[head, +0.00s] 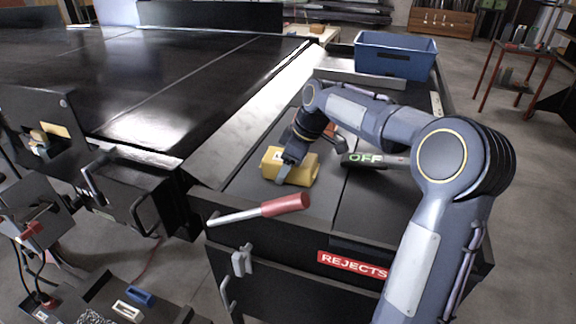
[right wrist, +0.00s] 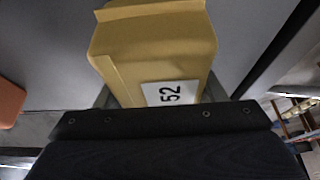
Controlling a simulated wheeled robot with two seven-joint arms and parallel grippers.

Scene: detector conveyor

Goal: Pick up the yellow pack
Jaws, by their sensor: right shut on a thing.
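The yellow pack (head: 302,168) is at the near left part of the dark cabinet top in the head view. My right gripper (head: 287,168) comes at it from above and is shut on it. In the right wrist view the yellow pack (right wrist: 150,50) fills the space ahead of the gripper (right wrist: 158,100), with a white label reading 52 facing the camera. Most of the fingers are hidden there behind the gripper body. I cannot tell whether the pack touches the surface. My left gripper does not show.
A lever with a red handle (head: 285,205) sticks out by the cabinet's near edge, close to the pack. An OFF-marked handle (head: 372,159) lies right of it. A blue bin (head: 396,56) stands at the far end. A wide black conveyor (head: 150,85) runs along the left.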

